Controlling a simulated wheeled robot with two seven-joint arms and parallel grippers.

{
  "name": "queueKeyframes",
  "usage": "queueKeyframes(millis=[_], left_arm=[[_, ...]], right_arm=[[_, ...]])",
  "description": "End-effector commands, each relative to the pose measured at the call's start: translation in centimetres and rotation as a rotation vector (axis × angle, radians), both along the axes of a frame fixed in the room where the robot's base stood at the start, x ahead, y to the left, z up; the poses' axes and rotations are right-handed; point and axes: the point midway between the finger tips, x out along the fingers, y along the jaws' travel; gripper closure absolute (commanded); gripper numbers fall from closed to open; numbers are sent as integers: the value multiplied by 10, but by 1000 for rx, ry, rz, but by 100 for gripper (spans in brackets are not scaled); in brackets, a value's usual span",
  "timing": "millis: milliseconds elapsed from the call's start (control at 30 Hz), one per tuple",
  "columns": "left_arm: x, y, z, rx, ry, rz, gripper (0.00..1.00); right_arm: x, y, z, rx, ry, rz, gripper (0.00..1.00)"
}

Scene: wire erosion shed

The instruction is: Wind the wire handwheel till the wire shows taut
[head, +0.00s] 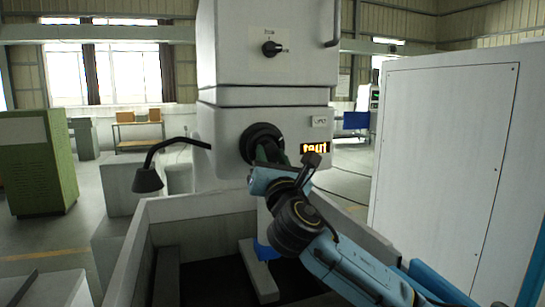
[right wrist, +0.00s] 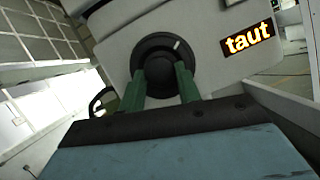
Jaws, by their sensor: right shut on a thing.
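The wire handwheel is a round black knob (head: 262,137) on the front of the white machine head. In the right wrist view the handwheel (right wrist: 158,52) shows a pale mark at its upper right. My right gripper (head: 268,152) reaches it from below right. Its two green fingers (right wrist: 165,78) are shut on the handwheel, one on each side. A small display (head: 314,148) right of the handwheel is lit with "taut" in orange; the same display (right wrist: 248,38) reads clearly in the right wrist view. My left gripper is not in view.
A black rotary switch (head: 271,48) sits higher on the machine head. The grey open tank (head: 185,209) lies below, with a black bent lamp (head: 148,180) at its left. A tall white cabinet (head: 440,150) stands right, a green cabinet (head: 35,165) left.

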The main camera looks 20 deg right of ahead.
Motion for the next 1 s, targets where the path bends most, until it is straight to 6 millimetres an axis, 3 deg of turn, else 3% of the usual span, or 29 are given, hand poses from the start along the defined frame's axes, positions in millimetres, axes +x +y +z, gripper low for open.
queueKeyframes(millis=[400, 1000], left_arm=[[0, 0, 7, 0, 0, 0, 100], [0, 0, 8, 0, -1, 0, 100]], right_arm=[[0, 3, 1, 242, 10, 0, 90], [0, 2, 1, 297, 11, -1, 90]])
